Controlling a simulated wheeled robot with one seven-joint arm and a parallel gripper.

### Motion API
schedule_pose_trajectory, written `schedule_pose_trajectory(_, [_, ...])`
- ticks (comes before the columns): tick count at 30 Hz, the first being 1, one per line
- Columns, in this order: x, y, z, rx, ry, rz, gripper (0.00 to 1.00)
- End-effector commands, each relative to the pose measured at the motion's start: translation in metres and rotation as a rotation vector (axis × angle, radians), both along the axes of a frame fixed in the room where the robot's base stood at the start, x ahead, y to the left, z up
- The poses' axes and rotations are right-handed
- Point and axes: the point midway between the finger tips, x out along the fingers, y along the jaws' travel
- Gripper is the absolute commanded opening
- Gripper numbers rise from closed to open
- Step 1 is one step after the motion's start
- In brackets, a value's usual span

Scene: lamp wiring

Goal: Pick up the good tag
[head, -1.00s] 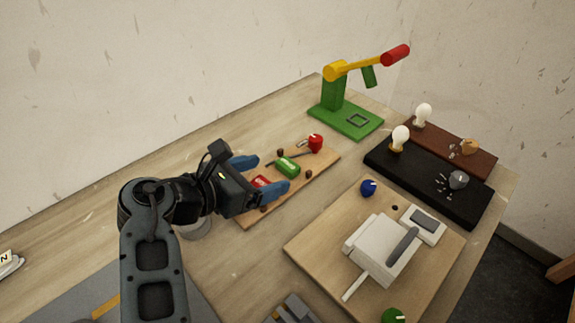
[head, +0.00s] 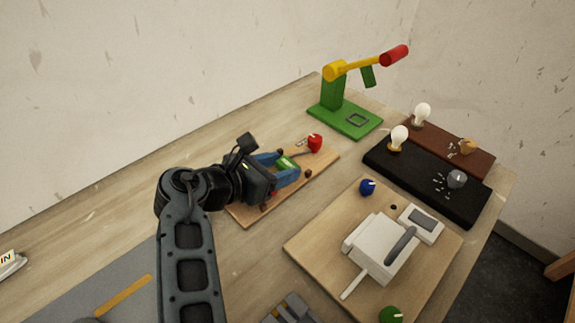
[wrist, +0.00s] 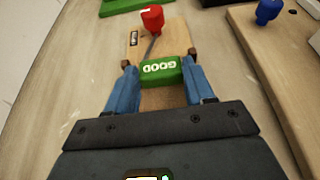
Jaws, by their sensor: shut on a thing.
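The good tag (wrist: 160,71) is a green block with white "GOOD" lettering, upside down in the wrist view. It lies between the two blue fingers of my gripper (wrist: 156,82), which are shut on it from both sides. In the head view the green tag (head: 286,163) shows partly between the fingertips of my gripper (head: 285,168), over the wooden board (head: 323,162). I cannot tell whether the tag still touches the board. The red tag seen earlier is hidden behind my gripper.
A red knob (head: 314,142) stands at the board's far end.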

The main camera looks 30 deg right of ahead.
Motion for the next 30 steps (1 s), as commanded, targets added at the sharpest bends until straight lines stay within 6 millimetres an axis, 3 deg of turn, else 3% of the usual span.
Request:
schedule_pose_trajectory(7, [0.0,0.0,0.0,0.0,0.0,0.0,0.25])
schedule_pose_trajectory(17, [0.0,0.0,0.007,0.001,-0.003,-0.001,0.23])
schedule_pose_trajectory(30, [0.0,0.0,0.083,0.002,-0.003,-0.002,0.23])
